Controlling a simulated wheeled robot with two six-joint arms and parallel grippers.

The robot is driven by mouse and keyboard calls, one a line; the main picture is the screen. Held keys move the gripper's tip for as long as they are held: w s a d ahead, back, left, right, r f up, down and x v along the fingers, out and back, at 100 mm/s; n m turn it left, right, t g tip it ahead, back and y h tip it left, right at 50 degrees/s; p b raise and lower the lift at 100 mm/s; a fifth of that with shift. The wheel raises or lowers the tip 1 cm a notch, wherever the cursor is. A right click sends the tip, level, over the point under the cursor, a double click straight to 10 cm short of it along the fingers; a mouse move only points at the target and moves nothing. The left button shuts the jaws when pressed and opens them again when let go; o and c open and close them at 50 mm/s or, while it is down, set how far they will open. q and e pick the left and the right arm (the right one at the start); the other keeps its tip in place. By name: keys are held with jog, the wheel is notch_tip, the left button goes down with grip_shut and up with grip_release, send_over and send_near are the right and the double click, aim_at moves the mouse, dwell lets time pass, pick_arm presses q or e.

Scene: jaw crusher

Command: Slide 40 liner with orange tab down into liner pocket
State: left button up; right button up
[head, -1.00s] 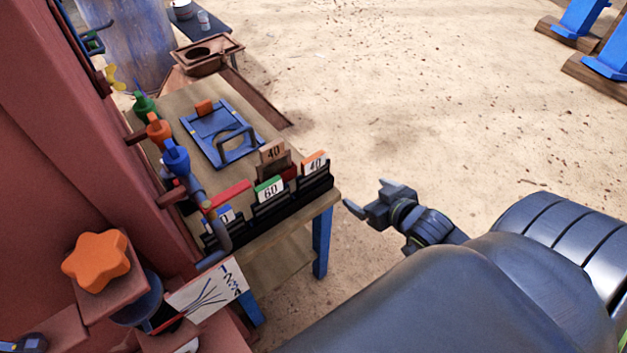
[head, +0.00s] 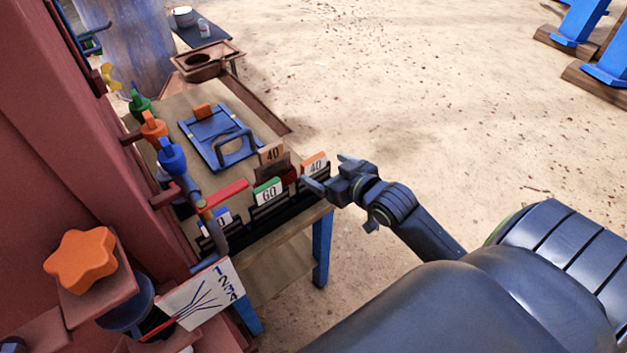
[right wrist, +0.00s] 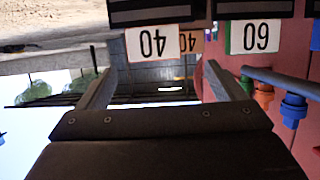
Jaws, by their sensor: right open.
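The 40 liner with the orange tab (head: 315,164) stands in the right end of a black rack (head: 290,205) at the bench's front edge. Its white label also shows upside down in the right wrist view (right wrist: 152,42). My right gripper (head: 326,172) is open and empty, right at this liner. In the right wrist view the liner's label lies ahead, between the open fingers (right wrist: 158,80). I cannot tell whether a finger touches it. My left gripper is not in view. I cannot make out the liner pocket.
A green-tabbed 60 liner (head: 268,191) stands beside it, with a brown 40 plate (head: 271,154) behind. A blue plate with a handle (head: 216,138) lies on the bench (head: 180,107). The red machine frame (head: 90,130) walls the left.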

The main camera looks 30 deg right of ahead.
aim_at(315, 160)
jog(key=shift+d+x, duration=0.2)
jog(key=shift+x, duration=1.55)
jog(key=shift+d+x, duration=0.2)
jog(key=shift+x, duration=1.6)
grip_shut()
jog(key=shift+r, duration=0.2)
